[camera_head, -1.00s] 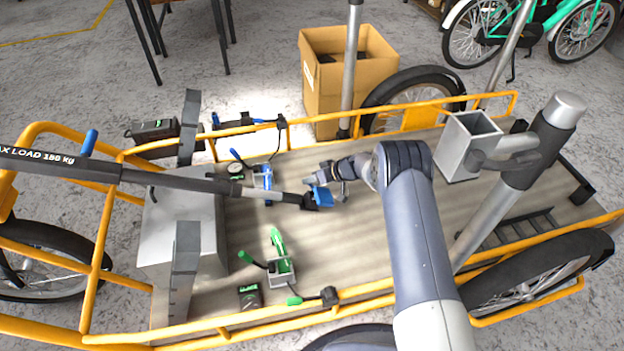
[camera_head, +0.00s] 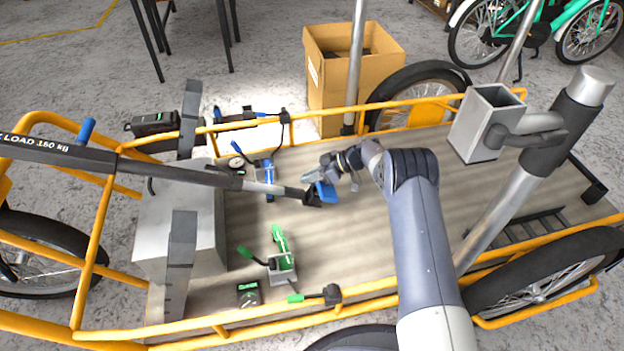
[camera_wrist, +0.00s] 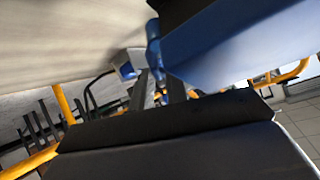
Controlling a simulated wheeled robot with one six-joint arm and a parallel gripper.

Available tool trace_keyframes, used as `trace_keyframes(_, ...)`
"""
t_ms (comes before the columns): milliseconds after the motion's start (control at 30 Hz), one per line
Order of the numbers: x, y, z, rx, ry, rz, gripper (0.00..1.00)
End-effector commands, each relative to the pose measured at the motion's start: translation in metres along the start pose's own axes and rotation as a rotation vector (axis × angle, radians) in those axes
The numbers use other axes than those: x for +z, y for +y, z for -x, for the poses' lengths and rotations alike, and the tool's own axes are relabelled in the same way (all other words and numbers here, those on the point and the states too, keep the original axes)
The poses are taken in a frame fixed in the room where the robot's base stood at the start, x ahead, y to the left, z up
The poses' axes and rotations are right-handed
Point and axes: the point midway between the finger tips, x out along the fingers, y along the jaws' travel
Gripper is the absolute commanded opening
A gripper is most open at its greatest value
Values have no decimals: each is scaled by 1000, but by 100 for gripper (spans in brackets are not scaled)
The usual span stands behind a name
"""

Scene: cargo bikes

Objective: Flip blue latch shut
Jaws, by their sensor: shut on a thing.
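The blue latch (camera_head: 326,192) sits at the right end of the dark load bar (camera_head: 215,178), above the wooden deck. Its blue lever stands tilted away from the bar. My gripper (camera_head: 320,177) is right at this lever, reaching in from the right, and is shut on it. In the wrist view a large blue piece (camera_wrist: 240,42), which looks like the latch, fills the upper right. Dark finger shapes (camera_wrist: 160,92) lie just below and left of it. The exact contact is hard to see.
A blue clamp (camera_head: 267,180) and a green clamp (camera_head: 281,266) are on the deck (camera_head: 350,240) left of my arm. A grey metal box (camera_head: 180,235) stands under the bar. Yellow rails (camera_head: 235,328) edge the deck; an upright pole (camera_head: 355,65) rises behind.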

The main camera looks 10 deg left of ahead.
Motion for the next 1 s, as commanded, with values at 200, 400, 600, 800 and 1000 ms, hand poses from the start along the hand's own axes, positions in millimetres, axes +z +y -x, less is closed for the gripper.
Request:
trace_keyframes(200, 1, -6, -3, -82, 1, 135, 0)
trace_keyframes(400, 0, -11, -2, -132, 0, 217, 0)
trace_keyframes(600, -1, -13, -2, -157, 0, 259, 0)
trace_keyframes(800, -2, -14, -1, -166, 1, 271, 0)
trace_keyframes(1000, -2, -14, -1, -166, 1, 271, 0)
